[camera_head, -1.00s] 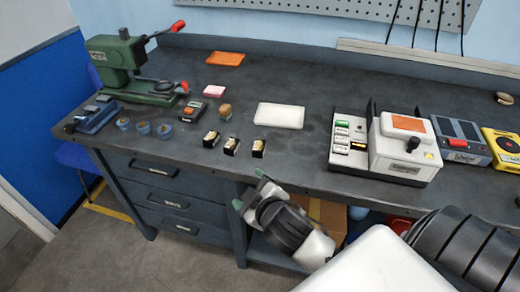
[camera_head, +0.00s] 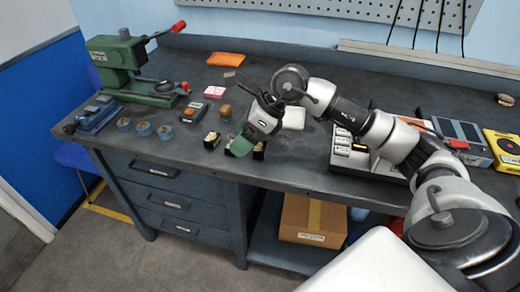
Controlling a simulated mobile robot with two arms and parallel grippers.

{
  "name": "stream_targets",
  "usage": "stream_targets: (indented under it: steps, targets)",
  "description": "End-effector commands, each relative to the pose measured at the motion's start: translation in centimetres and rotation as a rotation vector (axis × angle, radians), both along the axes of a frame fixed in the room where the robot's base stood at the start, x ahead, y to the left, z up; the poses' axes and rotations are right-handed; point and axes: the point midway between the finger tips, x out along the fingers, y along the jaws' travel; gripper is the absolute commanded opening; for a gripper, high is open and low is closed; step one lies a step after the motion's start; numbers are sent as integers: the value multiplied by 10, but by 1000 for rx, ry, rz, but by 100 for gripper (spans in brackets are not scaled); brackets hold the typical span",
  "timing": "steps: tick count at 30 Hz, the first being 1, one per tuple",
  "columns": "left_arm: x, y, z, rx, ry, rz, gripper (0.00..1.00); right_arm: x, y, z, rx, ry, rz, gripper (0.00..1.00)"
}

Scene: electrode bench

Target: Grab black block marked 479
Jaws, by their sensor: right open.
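Three small black blocks with pale tops stand in a row near the bench's front edge. The left black block (camera_head: 211,140) is in clear view. The middle one is mostly hidden behind my right gripper, and the right black block (camera_head: 259,151) is partly covered by it. No number can be read on any of them, so I cannot tell which is 479. My right gripper (camera_head: 238,112) is open and empty above the bench. Its green lower fingertip overlaps the middle and right blocks in the picture; contact cannot be told. My left gripper is not in view.
A brown cube (camera_head: 225,111), an orange-topped device (camera_head: 193,112) and a pink block (camera_head: 214,92) are close by. A white pad (camera_head: 294,118) lies behind my arm. A green press (camera_head: 125,60) stands at left. A white instrument (camera_head: 345,158) is partly hidden by my arm.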

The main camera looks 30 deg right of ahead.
Motion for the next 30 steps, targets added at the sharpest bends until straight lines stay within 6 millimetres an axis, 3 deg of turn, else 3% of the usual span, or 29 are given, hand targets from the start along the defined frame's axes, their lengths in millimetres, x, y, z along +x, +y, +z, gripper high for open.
stream_targets:
  steps: [1,3,8,15,23,30]
  targets:
    - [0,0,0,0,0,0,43,2,-25,4,-110,10,-14,83]
    - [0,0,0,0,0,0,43,1,-53,7,-232,36,-32,83]
    - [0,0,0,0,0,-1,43,-1,-86,10,-371,78,-63,83]
    - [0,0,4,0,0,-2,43,6,-82,-24,-386,87,-64,83]
    - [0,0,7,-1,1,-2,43,12,-76,-44,-383,86,-64,83]
    - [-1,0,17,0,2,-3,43,26,-70,-76,-382,87,-64,83]
